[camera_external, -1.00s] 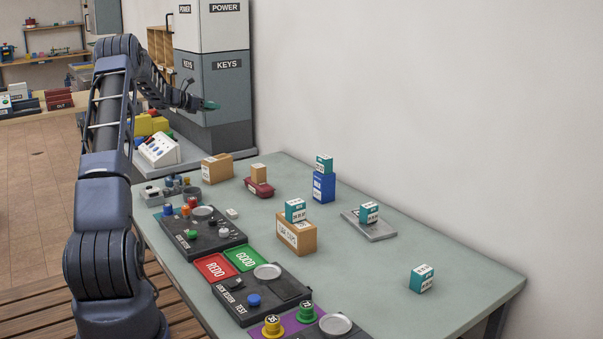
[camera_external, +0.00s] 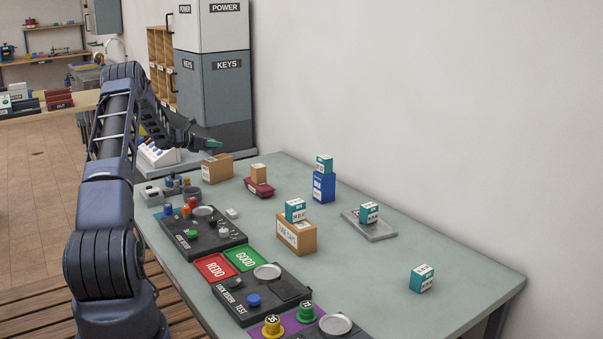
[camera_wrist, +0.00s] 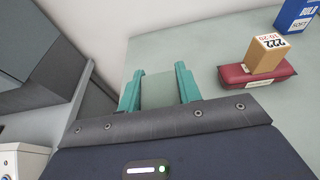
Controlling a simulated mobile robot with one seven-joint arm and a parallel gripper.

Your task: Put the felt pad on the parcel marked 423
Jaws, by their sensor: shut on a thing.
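My gripper (camera_external: 213,144) is above the far left end of the table, in the external view. In the wrist view its teal fingers (camera_wrist: 158,90) are shut on a flat grey-green piece (camera_wrist: 160,88), which looks like the felt pad; its colour is close to the table's. No label reading 423 is legible. A small brown parcel (camera_external: 258,172) sits on a red case (camera_external: 259,187); in the wrist view the parcel (camera_wrist: 266,52) seems to read 222. Several teal and white boxes have labels too small to read, one alone at the front right (camera_external: 422,279).
A larger brown box (camera_external: 217,168) stands at the far left. Control panels (camera_external: 205,238) line the left edge. The right of the table is mostly clear.

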